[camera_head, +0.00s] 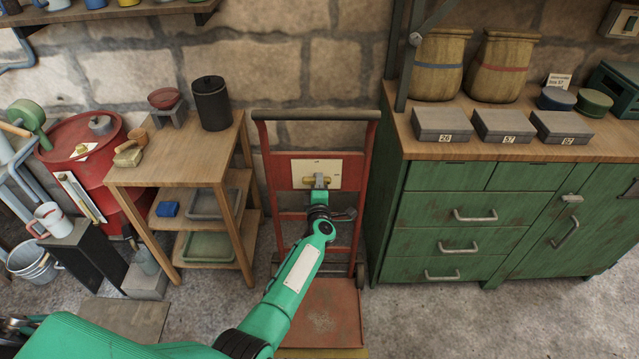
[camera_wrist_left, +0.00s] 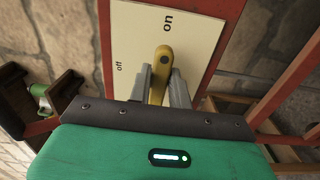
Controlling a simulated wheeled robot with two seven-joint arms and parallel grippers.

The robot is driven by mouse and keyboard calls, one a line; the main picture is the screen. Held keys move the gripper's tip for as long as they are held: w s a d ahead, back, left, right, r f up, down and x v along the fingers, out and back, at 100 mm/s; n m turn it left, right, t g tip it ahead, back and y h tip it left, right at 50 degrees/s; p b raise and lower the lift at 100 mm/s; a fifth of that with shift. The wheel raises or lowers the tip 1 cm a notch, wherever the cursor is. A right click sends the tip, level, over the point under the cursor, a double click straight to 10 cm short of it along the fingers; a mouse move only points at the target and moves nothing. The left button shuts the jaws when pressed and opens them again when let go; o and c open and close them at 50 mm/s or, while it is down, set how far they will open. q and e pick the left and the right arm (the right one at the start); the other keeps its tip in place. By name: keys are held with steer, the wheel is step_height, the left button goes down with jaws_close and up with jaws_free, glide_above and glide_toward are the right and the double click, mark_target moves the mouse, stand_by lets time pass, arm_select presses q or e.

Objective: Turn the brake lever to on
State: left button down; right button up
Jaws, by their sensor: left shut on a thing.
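The brake lever (camera_wrist_left: 162,66) is a yellow bar with a rounded end and a dark dot. It is on a cream plate (camera_wrist_left: 133,40) marked "on" at the top and "off" at the left. The lever's rounded end lies just below the "on" mark; its lower part is hidden between the fingers. My left gripper (camera_wrist_left: 160,88) is shut on the lever, with one grey finger on each side. In the head view the plate (camera_head: 299,173) sits on a red hand truck (camera_head: 281,165), and my left gripper (camera_head: 320,183) is in front of it. My right gripper is not in view.
A wooden shelf table (camera_head: 190,160) with a black canister (camera_head: 211,103) stands left of the truck. A green cabinet (camera_head: 430,180) with a wooden top stands close on the right. A stone wall (camera_head: 290,70) is behind. Some floor is free at the lower right.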

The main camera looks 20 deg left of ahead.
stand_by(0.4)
arm_select(q)
steer(key=c, duration=1.3)
jaws_free()
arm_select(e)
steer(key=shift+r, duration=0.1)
arm_select(q)
steer(key=p+v, duration=0.5)
steer(key=v, duration=0.8)
steer(key=shift+s+d, duration=0.15)
steer(key=shift+s, duration=0.2)
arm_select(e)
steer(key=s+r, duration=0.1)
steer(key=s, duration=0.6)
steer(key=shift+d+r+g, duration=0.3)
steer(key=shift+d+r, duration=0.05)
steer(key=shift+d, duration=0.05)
